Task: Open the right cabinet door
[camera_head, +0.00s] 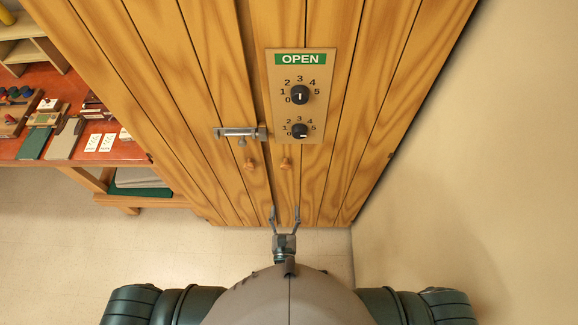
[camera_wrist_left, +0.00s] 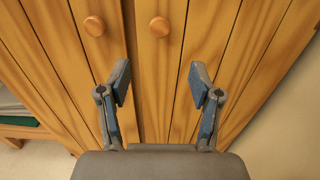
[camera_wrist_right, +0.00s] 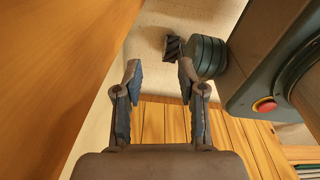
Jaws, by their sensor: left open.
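The wooden cabinet fills the middle of the head view with both doors shut. The right door (camera_head: 343,165) has a round wooden knob (camera_head: 285,163), which also shows in the left wrist view (camera_wrist_left: 159,27). The left door (camera_head: 190,110) has its own knob (camera_head: 249,163) and a grey sliding bolt (camera_head: 240,133) by the seam. I cannot tell whether the bolt crosses the seam. My left gripper (camera_head: 285,214) is open and empty, below the knobs and apart from them. My right gripper (camera_wrist_right: 160,75) is open and empty in its wrist view; the head view does not show it.
A panel (camera_head: 318,75) on the right door has a green OPEN sign and two dials. A red workbench (camera_head: 95,150) with small items stands left of the cabinet. A bare wall (camera_head: 480,160) is close on the right. Floor (camera_head: 70,240) is free at the left front.

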